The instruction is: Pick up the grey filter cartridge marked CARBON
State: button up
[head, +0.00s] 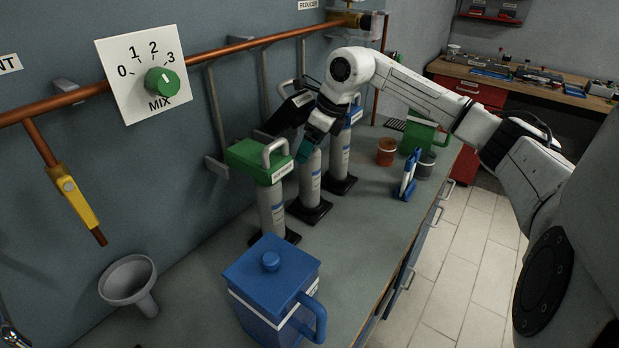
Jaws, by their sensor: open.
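Three grey cylinders stand in a row on the counter along the wall, each on a black base. The left cylinder (271,211) sits under a green head (260,159), and the right one (340,153) is under a blue-topped head. The middle cylinder (310,178) has a bare top, with a black part (289,112) tilted up behind it. Small labels show on them, but I cannot read CARBON on any. My gripper (308,148) is open, pointing down at the top of the middle cylinder. Its fingertips are partly hidden, so I cannot tell whether they touch it.
A blue lidded jug (271,287) and a grey funnel (128,283) are in the foreground. A copper pipe (235,47) runs along the wall.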

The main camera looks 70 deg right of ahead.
jog(key=shift+c, duration=0.4)
grip_shut()
dwell(0.4)
